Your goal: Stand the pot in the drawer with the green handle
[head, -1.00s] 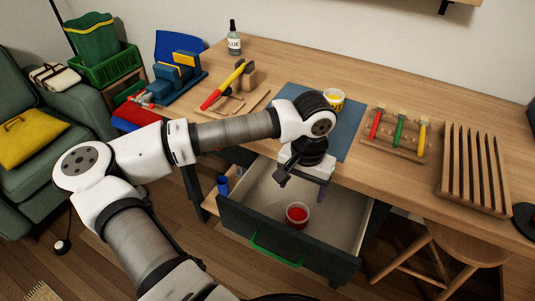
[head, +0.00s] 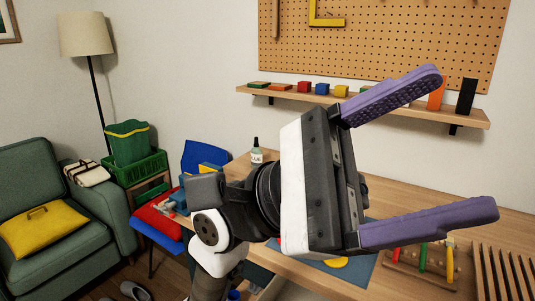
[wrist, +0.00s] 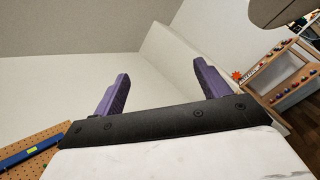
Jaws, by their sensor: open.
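My gripper (head: 468,142) is raised high above the desk, close to the head camera. Its two purple fingers are spread wide with nothing between them. They also show empty in the wrist view (wrist: 160,68), against bare wall and ceiling. Only a small pale piece of the open drawer's inside (head: 287,291) shows at the bottom of the head view. Its green handle and any pot in it are out of view. A yellow piece, perhaps of a cup (head: 336,262), shows on the blue mat (head: 362,272), mostly hidden behind my gripper.
A glue bottle (head: 257,155) stands at the desk's back left. A rack with coloured handles (head: 422,262) and a slotted wooden rack (head: 505,275) are at the right. A wall shelf (head: 390,108) with small blocks is behind the gripper, below a pegboard (head: 400,45).

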